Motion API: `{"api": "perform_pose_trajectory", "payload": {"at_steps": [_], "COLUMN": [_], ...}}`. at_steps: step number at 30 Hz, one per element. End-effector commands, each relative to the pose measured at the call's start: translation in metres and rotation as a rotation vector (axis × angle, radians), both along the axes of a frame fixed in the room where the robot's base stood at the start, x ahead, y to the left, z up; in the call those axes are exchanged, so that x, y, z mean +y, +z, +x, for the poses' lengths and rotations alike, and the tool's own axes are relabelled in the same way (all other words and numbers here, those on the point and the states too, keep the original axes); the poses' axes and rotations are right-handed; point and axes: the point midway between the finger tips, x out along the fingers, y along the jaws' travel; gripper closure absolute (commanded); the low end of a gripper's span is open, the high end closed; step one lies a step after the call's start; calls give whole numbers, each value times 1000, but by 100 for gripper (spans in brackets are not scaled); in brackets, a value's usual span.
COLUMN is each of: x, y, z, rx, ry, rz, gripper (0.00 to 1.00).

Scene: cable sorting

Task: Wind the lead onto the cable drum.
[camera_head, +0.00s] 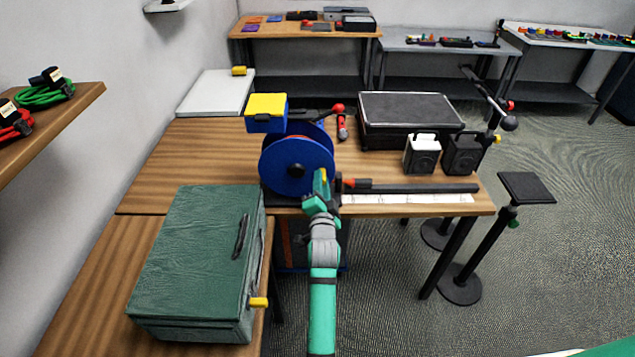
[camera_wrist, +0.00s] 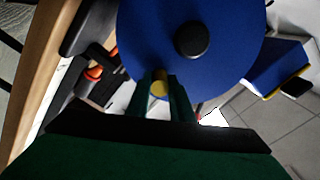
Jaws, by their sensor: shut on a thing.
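The cable drum (camera_head: 297,165) stands upright at the front edge of the wooden table, its round blue flange facing me with a black hub in the middle. In the wrist view the blue flange (camera_wrist: 225,60) fills the upper middle. My gripper (camera_head: 321,178) is at the drum's lower right. The drum's winding space is mostly hidden.
A black bar (camera_head: 420,187) with an orange-red end lies right of the drum, beside a white strip (camera_head: 410,199). A yellow-lidded blue box (camera_head: 266,112) is behind. Two small canisters (camera_head: 421,154) and a black case (camera_head: 408,112) stand farther right. A green case (camera_head: 200,260) is front left.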

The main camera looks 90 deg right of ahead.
Motion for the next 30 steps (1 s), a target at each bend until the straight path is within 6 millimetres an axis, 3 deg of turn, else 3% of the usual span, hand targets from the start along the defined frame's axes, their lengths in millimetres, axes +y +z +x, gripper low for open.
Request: {"api": "perform_pose_trajectory", "payload": {"at_steps": [6, 7, 9, 20, 30], "x": [0, 0, 0, 3, 47], "y": [-4, -4, -4, -2, -3], "z": [1, 1, 1, 1, 4], "rx": [0, 0, 0, 1, 6], "ry": [2, 3, 2, 2, 5], "rz": [7, 8, 7, 4, 7], "gripper": [100, 75, 61, 61, 61]}}
